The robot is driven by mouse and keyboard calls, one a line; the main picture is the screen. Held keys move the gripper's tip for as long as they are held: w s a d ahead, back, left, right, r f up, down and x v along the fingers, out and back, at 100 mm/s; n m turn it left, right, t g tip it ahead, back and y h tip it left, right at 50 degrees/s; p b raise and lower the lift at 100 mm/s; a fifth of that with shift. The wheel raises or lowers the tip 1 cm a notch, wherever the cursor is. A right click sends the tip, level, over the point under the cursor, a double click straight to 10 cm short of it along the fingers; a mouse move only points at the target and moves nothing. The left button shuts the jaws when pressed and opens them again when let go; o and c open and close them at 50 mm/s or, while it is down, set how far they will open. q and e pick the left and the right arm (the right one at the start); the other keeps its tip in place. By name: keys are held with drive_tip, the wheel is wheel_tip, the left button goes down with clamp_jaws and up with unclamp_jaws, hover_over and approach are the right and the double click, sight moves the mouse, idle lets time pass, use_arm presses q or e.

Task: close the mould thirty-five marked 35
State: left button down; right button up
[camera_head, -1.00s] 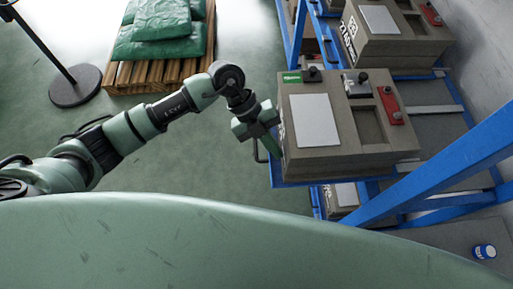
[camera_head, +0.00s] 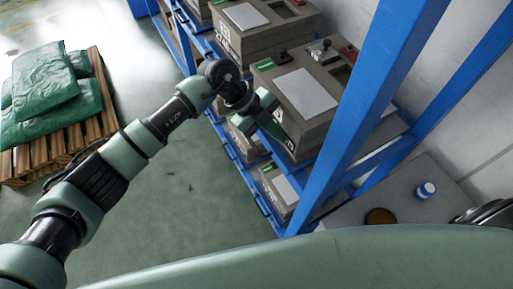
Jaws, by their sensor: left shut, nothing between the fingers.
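Grey-brown box-shaped moulds stand on a blue rack. The nearest upper mould (camera_head: 325,126) has a pale plate on top, a green label, black knobs and a red part; its top looks closed down on its base. My left gripper (camera_head: 271,122) is shut and empty at this mould's left front side, and hides part of that face. I cannot tell whether it touches the mould. I cannot read a 35 on any mould. My right gripper is out of view.
Another mould (camera_head: 262,40) stands behind on the rack, and more sit on lower shelves (camera_head: 283,190). A blue rack post (camera_head: 372,95) crosses at the right. A pallet (camera_head: 30,160) with green sacks (camera_head: 45,95) is at left. Open floor (camera_head: 175,215) lies between.

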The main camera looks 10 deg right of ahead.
sight(285, 124)
use_arm(q)
drive_tip(key=d, duration=0.1)
drive_tip(key=w+d+b, duration=0.1)
drive_tip(key=d, duration=0.1)
drive_tip(key=shift+d+f, duration=0.1)
drive_tip(key=shift+d, duration=0.2)
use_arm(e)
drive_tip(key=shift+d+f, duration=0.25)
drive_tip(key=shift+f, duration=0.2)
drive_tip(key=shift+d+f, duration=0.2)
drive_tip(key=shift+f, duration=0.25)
use_arm(q)
drive_tip(key=shift+r, duration=0.2)
